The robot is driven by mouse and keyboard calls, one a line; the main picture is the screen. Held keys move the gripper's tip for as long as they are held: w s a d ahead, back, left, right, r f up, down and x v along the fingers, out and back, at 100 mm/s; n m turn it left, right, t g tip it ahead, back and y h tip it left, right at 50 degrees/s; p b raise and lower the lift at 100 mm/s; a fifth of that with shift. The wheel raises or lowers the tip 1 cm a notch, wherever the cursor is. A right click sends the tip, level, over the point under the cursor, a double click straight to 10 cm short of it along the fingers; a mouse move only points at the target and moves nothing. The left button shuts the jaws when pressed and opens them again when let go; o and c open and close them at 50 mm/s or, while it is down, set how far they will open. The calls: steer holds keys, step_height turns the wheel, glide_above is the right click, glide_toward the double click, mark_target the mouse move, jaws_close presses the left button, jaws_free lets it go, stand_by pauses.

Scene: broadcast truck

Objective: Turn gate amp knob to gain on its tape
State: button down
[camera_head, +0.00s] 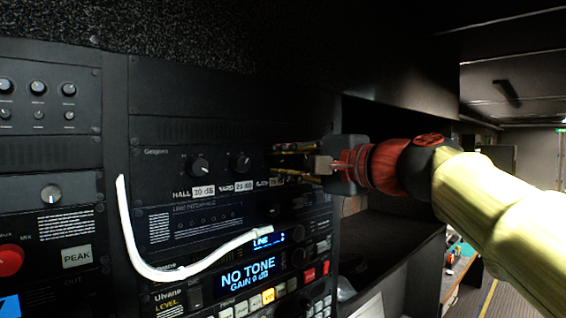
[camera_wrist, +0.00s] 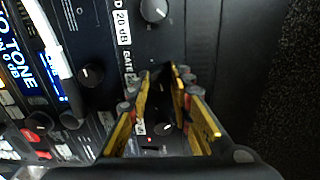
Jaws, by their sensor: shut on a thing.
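My gripper (camera_head: 280,164) reaches in from the right to the black upper amp panel (camera_head: 160,165). Its yellow fingers (camera_wrist: 162,76) are shut around the dark gate knob (camera_wrist: 160,82), at the right end of the knob row. The knob is mostly hidden, and its pointer cannot be read. The GATE label (camera_wrist: 128,64) shows beside the fingers in the wrist view. Its white tape (camera_wrist: 139,128) is partly covered by a finger, so its value cannot be read. The hall knob (camera_head: 199,167) and yard knob (camera_head: 241,164) stand to the left, with tapes below.
A white cable (camera_head: 150,268) hangs across the rack front, left of and below my gripper. A lit display (camera_head: 248,273) reads NO TONE. Another small knob (camera_wrist: 163,128) sits beyond the gate knob. Open space and a desk lie right of the rack.

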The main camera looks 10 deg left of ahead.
steer(key=c, duration=1.6)
jaws_free()
steer(key=shift+d, duration=0.1)
steer(key=v, duration=1.1)
steer(key=shift+s+d+f, duration=0.1)
steer(key=shift+s+d, duration=0.15)
steer(key=shift+d, duration=0.05)
